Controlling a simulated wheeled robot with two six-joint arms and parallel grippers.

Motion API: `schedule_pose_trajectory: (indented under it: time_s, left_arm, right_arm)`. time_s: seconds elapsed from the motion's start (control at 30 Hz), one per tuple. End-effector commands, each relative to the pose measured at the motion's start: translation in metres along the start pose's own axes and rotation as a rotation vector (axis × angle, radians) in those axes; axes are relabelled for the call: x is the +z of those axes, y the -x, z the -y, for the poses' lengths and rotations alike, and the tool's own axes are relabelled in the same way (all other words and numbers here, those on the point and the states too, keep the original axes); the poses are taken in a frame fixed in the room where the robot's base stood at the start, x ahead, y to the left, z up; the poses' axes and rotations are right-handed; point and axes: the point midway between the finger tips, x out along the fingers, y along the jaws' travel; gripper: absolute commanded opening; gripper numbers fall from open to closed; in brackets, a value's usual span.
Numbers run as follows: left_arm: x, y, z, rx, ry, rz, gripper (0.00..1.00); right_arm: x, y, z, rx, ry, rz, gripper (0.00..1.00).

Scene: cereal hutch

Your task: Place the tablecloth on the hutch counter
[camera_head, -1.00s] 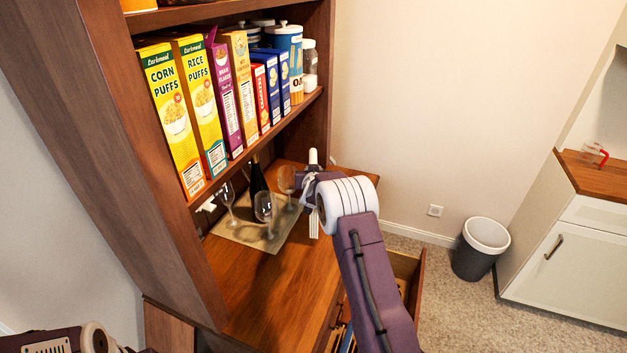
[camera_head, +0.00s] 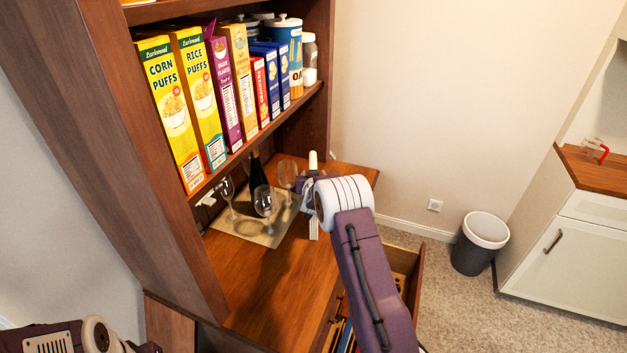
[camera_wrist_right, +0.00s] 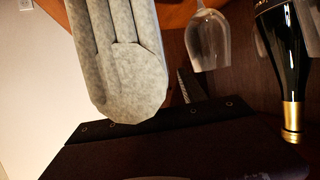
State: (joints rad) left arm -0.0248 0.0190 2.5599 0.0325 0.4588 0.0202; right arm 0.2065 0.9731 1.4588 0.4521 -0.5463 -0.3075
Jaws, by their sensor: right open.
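A tan, flat, cloth-like piece (camera_head: 263,236) lies on the hutch counter (camera_head: 267,277), with stemmed glasses and a dark bottle standing on or beside it. It is the only cloth-like thing I see, and I cannot tell whether it is the tablecloth. My right gripper (camera_head: 312,195) is open at the right of the glasses, over the counter. Its arm link hides part of the counter's right side. In the right wrist view a pale speckled finger-like piece fills the upper left, and no cloth shows in it. My left gripper is not in view.
Wine glasses (camera_head: 265,203) and a bottle (camera_head: 257,178) stand close left of my right gripper; the bottle also shows in the wrist view (camera_wrist_right: 285,55). Cereal boxes (camera_head: 172,110) fill the shelf above. An open drawer (camera_head: 407,275) juts below the counter. The front counter is clear.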

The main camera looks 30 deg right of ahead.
Motion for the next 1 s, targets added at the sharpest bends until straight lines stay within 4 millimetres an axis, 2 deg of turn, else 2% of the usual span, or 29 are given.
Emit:
schedule_pose_trajectory:
  time_s: [0.53, 0.7, 1.0]
  left_arm:
    - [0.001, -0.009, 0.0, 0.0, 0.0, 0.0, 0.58]
    - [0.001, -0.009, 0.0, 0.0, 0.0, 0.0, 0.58]
    - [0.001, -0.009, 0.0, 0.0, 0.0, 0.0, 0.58]
  right_arm:
    - [0.0, 0.1, 0.001, -0.002, 0.002, -0.001, 0.49]
    - [0.0, 0.113, 0.0, -0.001, 0.0, 0.0, 0.49]
    - [0.0, 0.114, 0.0, 0.0, 0.001, 0.0, 0.49]
